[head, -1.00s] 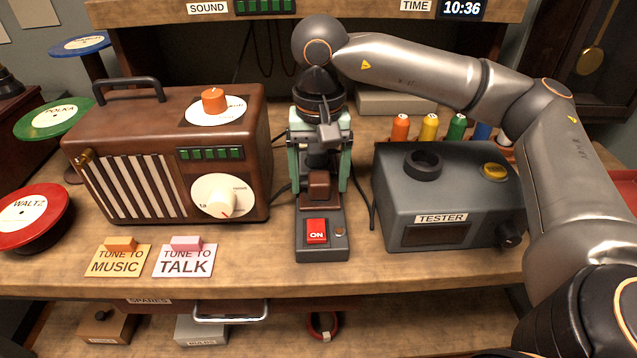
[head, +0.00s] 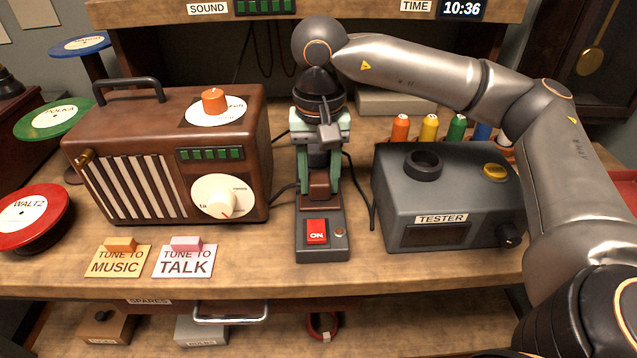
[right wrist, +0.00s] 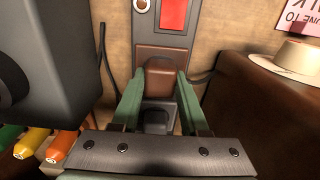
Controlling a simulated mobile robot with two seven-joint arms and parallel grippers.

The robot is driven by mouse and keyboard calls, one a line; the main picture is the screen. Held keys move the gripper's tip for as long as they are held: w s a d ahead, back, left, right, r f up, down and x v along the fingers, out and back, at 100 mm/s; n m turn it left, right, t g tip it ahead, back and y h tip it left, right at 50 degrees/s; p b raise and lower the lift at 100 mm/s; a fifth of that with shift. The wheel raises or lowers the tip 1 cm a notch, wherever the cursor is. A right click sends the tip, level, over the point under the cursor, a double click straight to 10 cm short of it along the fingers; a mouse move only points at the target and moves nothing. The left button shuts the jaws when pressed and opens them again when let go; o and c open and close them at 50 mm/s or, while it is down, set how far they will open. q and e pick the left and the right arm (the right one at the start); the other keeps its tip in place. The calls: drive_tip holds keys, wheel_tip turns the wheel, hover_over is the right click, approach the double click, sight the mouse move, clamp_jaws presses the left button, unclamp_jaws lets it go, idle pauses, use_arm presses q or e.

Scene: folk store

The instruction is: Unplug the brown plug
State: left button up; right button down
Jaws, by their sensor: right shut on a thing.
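The brown plug (head: 320,190) sits in the grey power strip (head: 323,251) on the bench, just behind the red switch (head: 317,232) marked ON. It also shows in the right wrist view (right wrist: 164,80), between two green fingers. My right gripper (head: 319,182) reaches down from above and behind, and its fingers are shut on the plug's two sides. The wrist view shows the gripper (right wrist: 160,76) with a fingertip against each side. The plug's prongs and the socket contact are hidden. My left gripper is out of view.
A brown radio (head: 170,160) stands left of the strip, and a grey tester box (head: 440,190) stands right. Dark cables run beside the strip. Coloured spools (head: 428,127) stand behind the tester. The bench front between the note cards (head: 184,262) and the strip is clear.

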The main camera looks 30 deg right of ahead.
sight(319, 178)
drive_tip(key=shift+r, duration=0.1)
idle(0.3)
drive_tip(key=shift+r+p, duration=2.2)
drive_tip(key=shift+r, duration=0.75)
